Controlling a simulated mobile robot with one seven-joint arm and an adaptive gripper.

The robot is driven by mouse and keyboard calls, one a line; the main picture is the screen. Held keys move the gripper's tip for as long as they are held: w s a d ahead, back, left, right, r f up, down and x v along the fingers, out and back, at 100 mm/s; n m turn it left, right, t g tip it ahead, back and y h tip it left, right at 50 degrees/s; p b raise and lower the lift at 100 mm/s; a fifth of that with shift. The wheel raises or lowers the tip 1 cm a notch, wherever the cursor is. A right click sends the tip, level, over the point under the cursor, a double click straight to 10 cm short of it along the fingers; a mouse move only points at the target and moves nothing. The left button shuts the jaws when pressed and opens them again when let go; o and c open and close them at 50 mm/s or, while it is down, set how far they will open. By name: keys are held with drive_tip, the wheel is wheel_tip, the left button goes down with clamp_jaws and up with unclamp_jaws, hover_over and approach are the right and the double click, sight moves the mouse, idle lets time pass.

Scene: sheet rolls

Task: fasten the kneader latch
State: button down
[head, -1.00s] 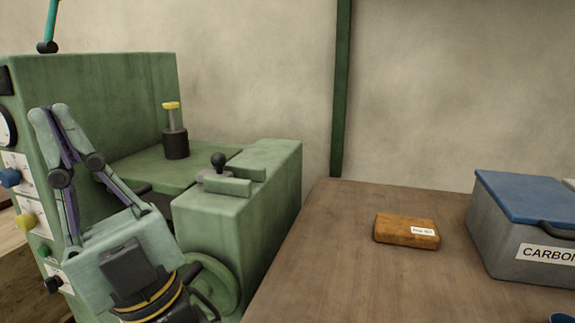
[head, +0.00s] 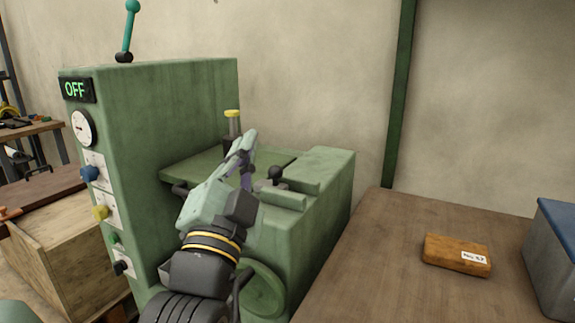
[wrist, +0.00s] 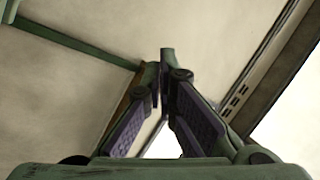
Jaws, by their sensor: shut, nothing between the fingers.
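The kneader (head: 165,150) is a green machine with a tall cabinet at the left and a lower block at the right. A black ball knob (head: 276,173) stands on a small grey base between low green rails on that block; it may be the latch. My gripper (head: 252,135) is shut and empty, fingers pointing up. In the picture it is just left of the knob, over the green deck; I cannot tell the gap in depth. In the wrist view its fingertips (wrist: 167,58) meet against pale wall, and no latch shows there.
A yellow-capped post (head: 233,122) stands behind my gripper. A teal lever (head: 130,30) rises from the cabinet, which has an OFF display (head: 76,90). A handwheel (head: 264,290) is on the front. The wooden table (head: 400,285) holds an orange-brown block (head: 456,254) and a blue-lidded box (head: 556,250).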

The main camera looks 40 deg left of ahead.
sight(287, 192)
drive_tip(key=w+d+f+m+g+h+p, duration=0.1)
drive_tip(key=w+d+f+m+g+h, duration=0.1)
drive_tip(key=f+m+h, duration=0.5)
drive_tip(key=shift+w+d+f+m+g, duration=0.25)
drive_tip(key=shift+d+f+m+g, duration=0.35)
drive_tip(key=shift+d+f+m, duration=0.4)
drive_tip(key=shift+d+r+p, duration=0.15)
drive_tip(key=shift+r+p, duration=0.15)
drive_tip(key=shift+r, duration=0.05)
drive_tip(key=w+a+p, duration=0.2)
drive_tip(key=w, duration=0.1)
drive_tip(key=w+a+p, duration=0.2)
drive_tip(key=w+p, duration=0.1)
drive_tip(key=w+a+f+p, duration=0.1)
drive_tip(key=w+a+p, duration=0.1)
drive_tip(key=w, duration=0.1)
drive_tip(key=shift+w, duration=0.2)
drive_tip(key=shift+a+f, duration=0.2)
drive_tip(key=shift+a, duration=0.15)
